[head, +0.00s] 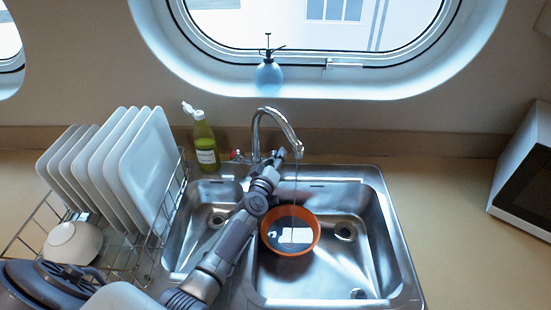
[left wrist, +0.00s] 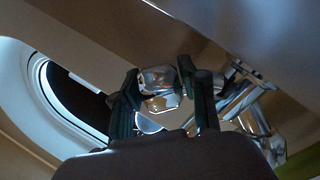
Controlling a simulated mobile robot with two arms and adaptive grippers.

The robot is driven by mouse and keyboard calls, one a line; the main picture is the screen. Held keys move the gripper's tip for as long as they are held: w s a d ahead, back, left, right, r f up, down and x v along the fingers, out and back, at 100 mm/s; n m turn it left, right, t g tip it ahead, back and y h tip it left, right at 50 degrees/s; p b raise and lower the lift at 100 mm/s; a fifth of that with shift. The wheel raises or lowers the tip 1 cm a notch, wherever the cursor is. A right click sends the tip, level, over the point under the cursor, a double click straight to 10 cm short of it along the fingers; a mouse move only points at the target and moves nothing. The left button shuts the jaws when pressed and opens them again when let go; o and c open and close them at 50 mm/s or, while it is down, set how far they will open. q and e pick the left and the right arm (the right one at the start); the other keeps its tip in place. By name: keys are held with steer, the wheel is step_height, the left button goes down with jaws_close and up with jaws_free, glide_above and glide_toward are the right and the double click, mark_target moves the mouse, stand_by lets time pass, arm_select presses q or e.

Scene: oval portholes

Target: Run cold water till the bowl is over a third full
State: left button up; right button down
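An orange bowl (head: 268,244) stands in the right basin of the steel sink (head: 335,285). A thin stream of water (head: 295,190) falls from the chrome faucet (head: 262,112) into it. Water with a bright reflection shows in the bowl; its exact depth is hard to judge. My left arm crosses the sink's divider, and my left gripper (head: 279,158) is at the right side of the faucet's base. My right gripper is out of view.
A red-marked tap handle (head: 236,155) is left of the spout. A green soap bottle (head: 205,145) and a dish rack (head: 150,250) with several white plates (head: 150,165) stand left. A blue spray bottle (head: 268,76) is on the porthole sill. The right counter (head: 440,215) is clear before a microwave (head: 525,180).

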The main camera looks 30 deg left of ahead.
arm_select(q)
steer(key=c, duration=0.7)
steer(key=shift+o, duration=0.2)
steer(key=m+h+p, duration=0.1)
steer(key=p, duration=0.2)
steer(key=shift+r+g+h, duration=0.4)
steer(key=shift+f+h+p, duration=0.1)
steer(key=shift+h+p, duration=0.2)
steer(key=shift+p, duration=0.1)
steer(key=shift+f+m+g+h, duration=0.3)
steer(key=shift+g, duration=0.1)
steer(key=o, duration=0.9)
